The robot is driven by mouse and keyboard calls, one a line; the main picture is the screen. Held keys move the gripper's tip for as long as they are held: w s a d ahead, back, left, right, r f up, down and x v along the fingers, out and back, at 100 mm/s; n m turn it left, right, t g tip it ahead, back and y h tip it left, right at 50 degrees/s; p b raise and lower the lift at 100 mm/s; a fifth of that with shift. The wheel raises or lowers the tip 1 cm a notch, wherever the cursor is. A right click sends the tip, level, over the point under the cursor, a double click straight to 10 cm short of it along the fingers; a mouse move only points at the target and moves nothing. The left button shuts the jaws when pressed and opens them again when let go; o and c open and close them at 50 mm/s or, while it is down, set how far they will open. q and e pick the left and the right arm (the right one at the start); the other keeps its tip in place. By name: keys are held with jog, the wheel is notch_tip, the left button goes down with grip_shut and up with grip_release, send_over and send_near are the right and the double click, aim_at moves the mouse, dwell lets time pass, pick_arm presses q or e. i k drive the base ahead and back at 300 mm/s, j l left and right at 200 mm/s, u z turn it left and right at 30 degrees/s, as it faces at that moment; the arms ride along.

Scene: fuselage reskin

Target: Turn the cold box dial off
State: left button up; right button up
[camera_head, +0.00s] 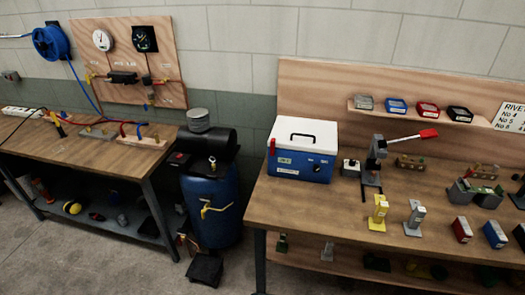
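The cold box (301,164) is a blue box with a white lid and a black carry handle on top. It stands closed at the left end of the right-hand workbench. A small dark round spot on its front face (317,168) may be the dial; it is too small to read its setting. A red part, perhaps a latch, sits at the box's left front edge. Neither of my grippers is in view.
A small grey box with a dark knob (350,167) and a red-handled lever press (374,160) stand right of the cold box. The workbench (310,208) is bare in front of it. A blue barrel (212,215) stands between the benches.

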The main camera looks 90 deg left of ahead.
aim_at(316, 168)
jog(key=k+j+u, duration=0.25)
jog(key=u, duration=0.2)
jog(key=k+j+u, duration=0.15)
jog(key=j+u, duration=0.3)
jog(key=k+j+u, duration=0.1)
jog(key=j+u, duration=0.3)
jog(key=k+j+u, duration=0.1)
jog(key=j, duration=0.7)
jog(key=k+j, duration=0.1)
jog(key=j, duration=0.65)
jog(key=u, duration=0.05)
